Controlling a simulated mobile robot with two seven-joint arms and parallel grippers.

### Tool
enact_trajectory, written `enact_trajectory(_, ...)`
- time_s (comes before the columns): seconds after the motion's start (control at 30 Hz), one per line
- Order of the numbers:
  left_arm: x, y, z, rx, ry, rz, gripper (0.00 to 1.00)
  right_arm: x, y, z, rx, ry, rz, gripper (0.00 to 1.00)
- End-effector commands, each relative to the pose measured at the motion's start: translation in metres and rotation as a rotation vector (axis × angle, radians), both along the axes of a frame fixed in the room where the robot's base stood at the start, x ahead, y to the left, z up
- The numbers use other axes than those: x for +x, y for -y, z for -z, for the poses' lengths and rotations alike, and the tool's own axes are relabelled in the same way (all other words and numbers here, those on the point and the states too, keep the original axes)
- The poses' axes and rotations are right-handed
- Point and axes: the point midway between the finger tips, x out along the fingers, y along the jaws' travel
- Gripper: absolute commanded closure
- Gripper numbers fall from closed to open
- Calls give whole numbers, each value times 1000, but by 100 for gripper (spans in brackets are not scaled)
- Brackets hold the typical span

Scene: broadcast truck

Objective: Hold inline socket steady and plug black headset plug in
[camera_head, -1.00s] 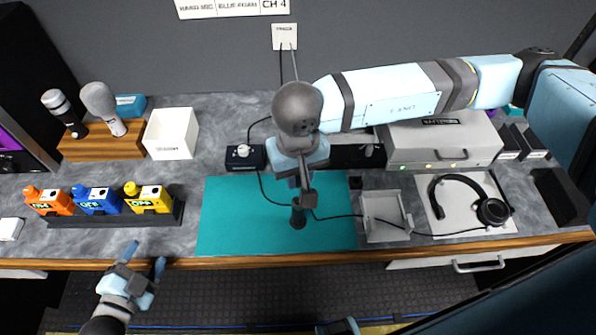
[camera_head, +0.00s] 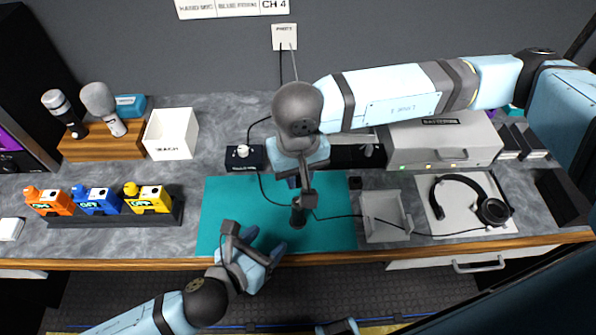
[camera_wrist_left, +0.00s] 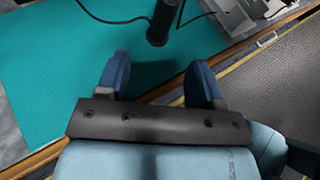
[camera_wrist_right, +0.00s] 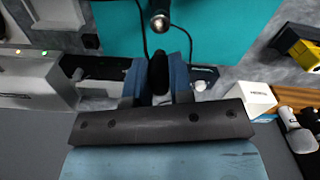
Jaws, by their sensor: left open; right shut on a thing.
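A black upright cylinder, which looks like the inline socket (camera_head: 298,216), stands over the teal mat; it also shows in the left wrist view (camera_wrist_left: 162,24), and its metallic round end shows in the right wrist view (camera_wrist_right: 159,22). My right gripper (camera_head: 304,190) is above it, pointing down, shut on a small black piece, apparently the headset plug (camera_wrist_right: 158,75). I cannot tell whether plug and socket touch. My left gripper (camera_head: 263,244) is open and empty at the mat's front edge, left of and nearer than the socket; its fingers (camera_wrist_left: 160,72) point towards it.
A thin cable runs from the headset (camera_head: 490,211) past a grey tray (camera_head: 383,235) towards the socket. Another cable loops from a small black box (camera_head: 245,158). The mat's left part (camera_head: 225,205) is clear.

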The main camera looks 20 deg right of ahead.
Motion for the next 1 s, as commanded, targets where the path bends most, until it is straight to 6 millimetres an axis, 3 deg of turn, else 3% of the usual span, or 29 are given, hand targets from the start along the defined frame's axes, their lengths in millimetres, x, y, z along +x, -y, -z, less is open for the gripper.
enact_trajectory(0.27, 5, 14, 7, 43, 40, 26, 39, 0, 0, 0, 0, 0, 0, 100)
enact_trajectory(1.0, 60, 86, 44, 39, 36, 25, 39, 0, 0, 0, 0, 0, 0, 100)
